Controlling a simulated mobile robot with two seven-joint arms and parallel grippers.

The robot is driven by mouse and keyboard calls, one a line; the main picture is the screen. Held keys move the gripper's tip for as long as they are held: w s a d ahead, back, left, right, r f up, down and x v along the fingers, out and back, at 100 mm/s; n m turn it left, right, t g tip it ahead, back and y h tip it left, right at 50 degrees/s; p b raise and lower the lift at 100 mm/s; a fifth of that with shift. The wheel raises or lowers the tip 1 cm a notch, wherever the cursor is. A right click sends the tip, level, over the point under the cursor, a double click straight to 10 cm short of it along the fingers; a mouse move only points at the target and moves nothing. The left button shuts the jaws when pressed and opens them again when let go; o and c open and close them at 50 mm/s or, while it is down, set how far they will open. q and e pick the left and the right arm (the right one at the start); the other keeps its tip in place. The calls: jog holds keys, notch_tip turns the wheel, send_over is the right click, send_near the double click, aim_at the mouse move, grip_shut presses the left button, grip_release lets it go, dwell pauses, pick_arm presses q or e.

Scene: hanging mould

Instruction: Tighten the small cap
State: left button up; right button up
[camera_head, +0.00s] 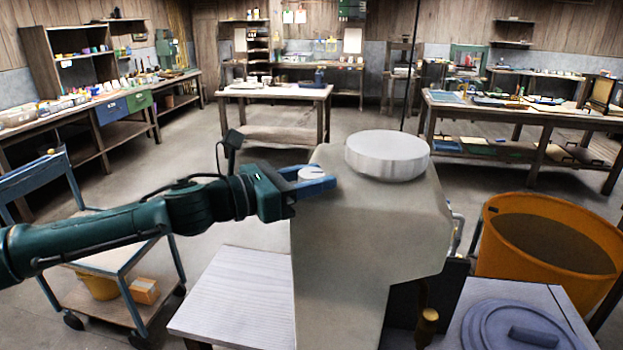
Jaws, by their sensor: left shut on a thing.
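The grey-beige mould (365,230) hangs in the middle of the view. A large round white cap (387,154) sits on its top. A small white cap (312,174) sits on the top's left part, left of the large cap. My left gripper (313,180) reaches in from the left with its blue fingers around the small cap, shut on it. The fingers hide part of the small cap's sides, and its seat on the mould is hidden. My right gripper is not in view.
A pale wooden table (235,295) stands below left of the mould. An orange tub (545,240) stands at the right, near a grey round lid (520,328). A blue cart (110,255) is under my left arm. A dark vertical line rises behind the large cap.

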pick_arm(q)
jog(key=shift+m+g+h, duration=0.7)
jog(key=shift+m+g, duration=0.5)
jog(key=shift+g, duration=0.6)
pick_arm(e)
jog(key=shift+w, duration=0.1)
pick_arm(q)
jog(key=shift+g, duration=0.3)
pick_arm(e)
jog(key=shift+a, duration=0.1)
pick_arm(q)
jog(key=o, duration=1)
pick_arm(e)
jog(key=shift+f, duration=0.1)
pick_arm(q)
jog(key=shift+b, duration=0.3)
jog(key=shift+a, duration=0.3)
pick_arm(e)
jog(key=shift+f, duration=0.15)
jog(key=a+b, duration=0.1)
jog(key=b, duration=0.3)
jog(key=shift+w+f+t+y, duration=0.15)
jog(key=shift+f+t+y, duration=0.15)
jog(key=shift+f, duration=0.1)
pick_arm(q)
jog(key=v, duration=1.2)
jog(key=shift+s+a, duration=0.15)
jog(key=shift+a, duration=0.15)
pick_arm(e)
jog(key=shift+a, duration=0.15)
